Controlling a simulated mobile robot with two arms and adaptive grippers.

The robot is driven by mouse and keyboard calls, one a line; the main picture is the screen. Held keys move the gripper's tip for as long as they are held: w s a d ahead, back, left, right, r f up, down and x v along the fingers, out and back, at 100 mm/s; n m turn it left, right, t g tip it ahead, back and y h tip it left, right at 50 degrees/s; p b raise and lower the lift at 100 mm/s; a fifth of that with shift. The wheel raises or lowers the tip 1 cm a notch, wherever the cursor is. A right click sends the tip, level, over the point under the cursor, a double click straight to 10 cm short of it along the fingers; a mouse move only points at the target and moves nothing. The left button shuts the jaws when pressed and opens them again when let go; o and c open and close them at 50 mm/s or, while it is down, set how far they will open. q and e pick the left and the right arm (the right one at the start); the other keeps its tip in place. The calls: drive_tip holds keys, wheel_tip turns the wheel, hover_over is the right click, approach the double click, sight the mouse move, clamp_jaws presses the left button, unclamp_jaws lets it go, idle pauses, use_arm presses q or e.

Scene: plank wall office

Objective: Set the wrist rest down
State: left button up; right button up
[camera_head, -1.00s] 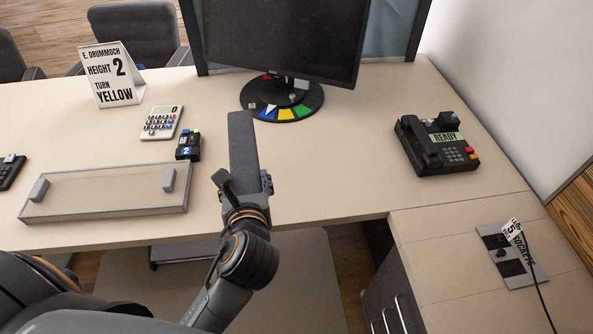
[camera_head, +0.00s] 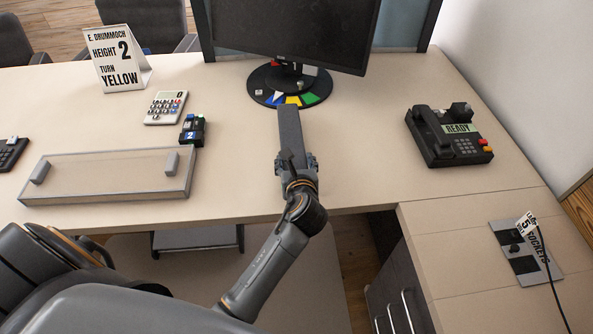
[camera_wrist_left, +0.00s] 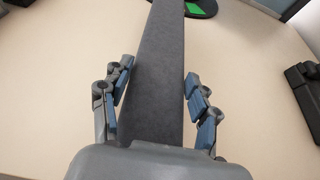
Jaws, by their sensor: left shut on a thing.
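The wrist rest (camera_head: 289,130) is a long dark grey bar. My left gripper (camera_head: 297,165) is shut on its near end, and the bar points away from me toward the monitor's round base. In the left wrist view the wrist rest (camera_wrist_left: 157,75) runs up between the two blue-padded fingers of the left gripper (camera_wrist_left: 155,100). The bar is over the desk (camera_head: 350,180); I cannot tell whether its underside touches the top. My right gripper is not in view.
A monitor (camera_head: 290,35) on a round base (camera_head: 262,82) with coloured segments stands beyond the bar. A clear-topped tray (camera_head: 110,180), a calculator (camera_head: 165,107) and a small dark device (camera_head: 192,131) lie left. A phone (camera_head: 448,135) is right. Desk between bar and phone is clear.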

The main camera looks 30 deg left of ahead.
use_arm(q)
drive_tip(key=shift+w+f, duration=0.25)
wheel_tip(320, 180, down, 3)
drive_tip(key=shift+f+b, duration=0.1)
drive_tip(key=shift+b, duration=0.35)
drive_tip(key=o, duration=1.3)
